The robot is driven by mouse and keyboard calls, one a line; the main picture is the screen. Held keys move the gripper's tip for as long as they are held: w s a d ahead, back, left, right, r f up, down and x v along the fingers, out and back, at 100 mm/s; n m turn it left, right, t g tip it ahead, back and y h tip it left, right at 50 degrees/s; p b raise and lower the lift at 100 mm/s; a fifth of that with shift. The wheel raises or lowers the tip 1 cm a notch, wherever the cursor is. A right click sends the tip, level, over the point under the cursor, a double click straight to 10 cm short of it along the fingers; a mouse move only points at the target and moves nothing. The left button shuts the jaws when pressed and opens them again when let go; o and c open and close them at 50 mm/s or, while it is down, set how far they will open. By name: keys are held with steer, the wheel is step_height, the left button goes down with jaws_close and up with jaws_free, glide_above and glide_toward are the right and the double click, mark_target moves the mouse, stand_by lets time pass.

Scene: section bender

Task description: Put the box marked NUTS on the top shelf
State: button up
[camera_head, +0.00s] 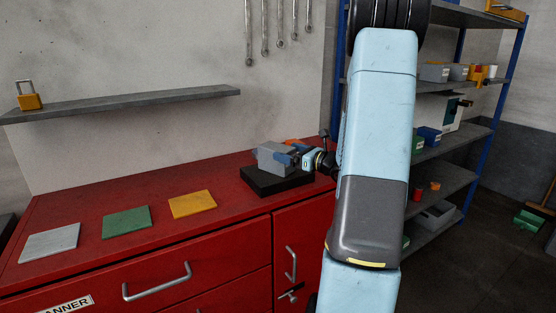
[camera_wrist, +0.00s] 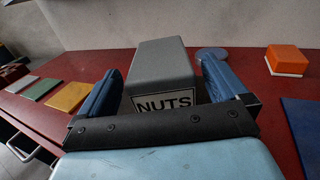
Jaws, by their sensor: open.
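The grey box marked NUTS (camera_wrist: 163,72) fills the middle of the wrist view, its label facing the camera. In the head view the grey box (camera_head: 270,158) sits on a black block (camera_head: 262,183) on the red cabinet top. My gripper (camera_wrist: 160,66) is open, with one blue finger on each side of the box. I cannot tell whether either finger touches it. In the head view my gripper (camera_head: 291,157) is at the box's right side. The blue-posted rack stands at right; its top visible shelf (camera_head: 450,15) is partly hidden behind my arm.
White, green and yellow plates (camera_head: 192,204) lie on the cabinet top at left. An orange block (camera_wrist: 288,58) is right of the box in the wrist view. A wall shelf (camera_head: 140,99) carries a padlock (camera_head: 29,100). Lower rack shelves hold several bins (camera_head: 434,72).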

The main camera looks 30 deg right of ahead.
mark_target(280, 147)
steer(key=x, duration=0.4)
steer(key=shift+w+f, duration=0.1)
steer(key=shift+f, duration=0.1)
steer(key=shift+c, duration=0.4)
steer(key=c, duration=1.2)
steer(key=shift+c, duration=0.2)
steer(key=shift+r, duration=0.1)
